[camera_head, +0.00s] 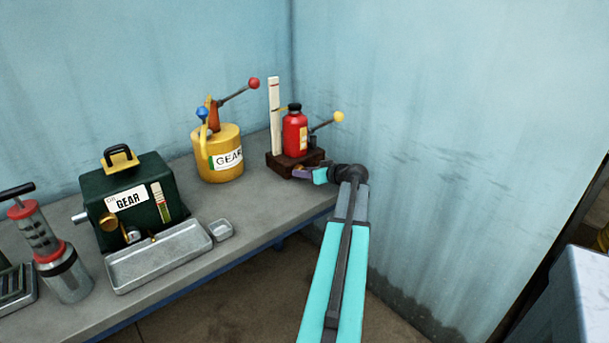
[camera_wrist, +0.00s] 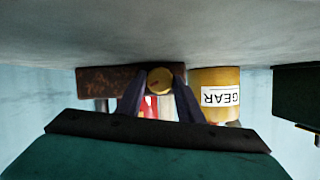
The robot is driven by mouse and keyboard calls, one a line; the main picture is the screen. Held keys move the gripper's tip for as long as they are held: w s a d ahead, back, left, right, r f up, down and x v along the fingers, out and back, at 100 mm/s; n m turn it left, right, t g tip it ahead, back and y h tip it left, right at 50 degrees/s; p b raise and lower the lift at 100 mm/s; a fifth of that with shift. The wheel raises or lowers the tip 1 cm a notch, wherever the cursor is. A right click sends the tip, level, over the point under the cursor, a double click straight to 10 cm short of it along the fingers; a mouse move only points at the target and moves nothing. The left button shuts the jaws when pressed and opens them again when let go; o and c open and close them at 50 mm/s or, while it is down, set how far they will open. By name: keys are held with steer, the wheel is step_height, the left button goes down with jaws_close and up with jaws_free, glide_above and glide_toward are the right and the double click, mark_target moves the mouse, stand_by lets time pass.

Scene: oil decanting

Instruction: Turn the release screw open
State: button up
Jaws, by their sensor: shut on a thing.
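A red bottle jack (camera_head: 295,135) with a black cap stands on a rusty brown base (camera_head: 276,161) at the bench's right end. Its lever with a yellow ball points right. The release screw is a round brass-yellow knob (camera_wrist: 159,80) with a reddish mark, on the base's face in the wrist view, which is upside down. My gripper (camera_head: 303,172) reaches the base's front from the right. Its two dark fingers lie on either side of the knob in the wrist view, shut on it. In the head view the knob is hidden behind my gripper.
A green GEAR box (camera_head: 135,210), metal tray (camera_head: 160,255) and small dish (camera_head: 221,231) stand further left. A wall is close at right.

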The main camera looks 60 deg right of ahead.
steer(key=shift+m+y+b, duration=0.4)
steer(key=shift+m+b, duration=0.1)
steer(key=shift+m, duration=0.1)
steer(key=o, duration=1.1)
steer(key=shift+s, duration=0.2)
steer(key=b+v, duration=0.1)
steer(key=v, duration=1.2)
steer(key=shift+s+b, duration=0.3)
steer(key=shift+s, duration=0.05)
steer(key=shift+a+f, duration=0.1)
